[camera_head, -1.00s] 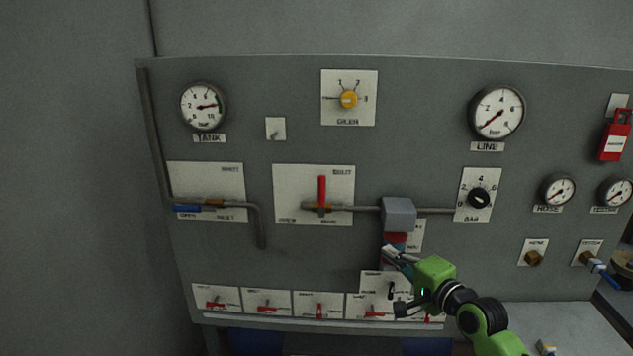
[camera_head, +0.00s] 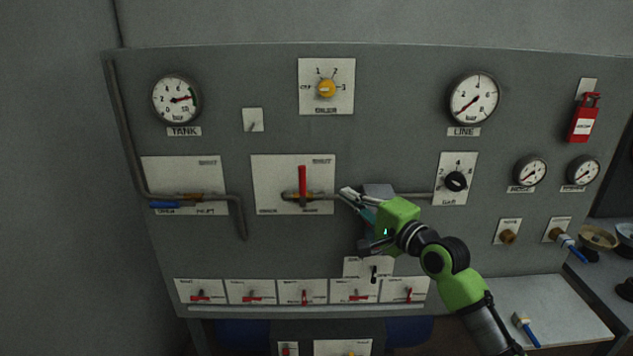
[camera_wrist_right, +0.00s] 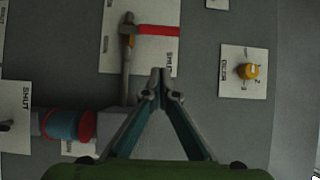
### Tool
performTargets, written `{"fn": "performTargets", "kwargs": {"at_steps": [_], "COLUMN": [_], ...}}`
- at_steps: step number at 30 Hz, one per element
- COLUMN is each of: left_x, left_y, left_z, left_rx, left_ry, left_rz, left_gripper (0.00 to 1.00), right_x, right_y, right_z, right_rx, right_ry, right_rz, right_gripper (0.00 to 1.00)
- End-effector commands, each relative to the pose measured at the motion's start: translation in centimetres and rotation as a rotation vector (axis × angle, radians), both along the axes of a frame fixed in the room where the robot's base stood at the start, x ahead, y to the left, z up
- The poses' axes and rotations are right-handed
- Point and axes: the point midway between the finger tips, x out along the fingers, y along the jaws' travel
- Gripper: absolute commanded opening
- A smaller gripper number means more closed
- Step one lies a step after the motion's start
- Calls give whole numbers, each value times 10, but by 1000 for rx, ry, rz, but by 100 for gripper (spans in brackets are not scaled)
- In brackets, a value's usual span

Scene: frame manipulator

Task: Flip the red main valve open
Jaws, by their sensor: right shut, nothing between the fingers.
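The red main valve handle (camera_head: 302,184) stands upright on its white plate (camera_head: 268,204), across the horizontal pipe. In the right wrist view the red handle (camera_wrist_right: 158,31) sticks out sideways to the right from its brass body (camera_wrist_right: 128,34). My right gripper (camera_head: 346,192) is to the right of the handle, in front of the pipe and the grey box. Its fingertips (camera_wrist_right: 160,72) are together and empty, apart from the handle. My left gripper is not in view.
A grey box (camera_head: 379,191) on the pipe is partly hidden behind my right gripper. A yellow selector knob (camera_head: 326,88) is above the valve. Several small red switches, one of them here (camera_head: 304,297), line the panel's bottom. A blue-handled valve (camera_head: 165,205) is at left.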

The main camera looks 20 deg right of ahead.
Motion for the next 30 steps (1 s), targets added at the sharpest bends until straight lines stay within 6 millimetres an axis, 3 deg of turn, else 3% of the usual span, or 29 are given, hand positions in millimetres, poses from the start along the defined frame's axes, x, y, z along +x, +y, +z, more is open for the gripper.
{"fn": "performTargets", "kwargs": {"at_steps": [6,12,19,30], "left_x": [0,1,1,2], "left_y": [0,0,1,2], "left_z": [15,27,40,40], "left_rx": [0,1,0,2], "left_ry": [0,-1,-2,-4], "left_rz": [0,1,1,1], "left_gripper": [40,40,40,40], "right_x": [40,67,79,81], "right_y": [13,28,51,55], "right_z": [4,5,2,0], "right_rx": [0,3,1,-2], "right_ry": [0,1,0,-1], "right_rz": [0,2,0,-1], "right_gripper": [0,0,0,0]}}
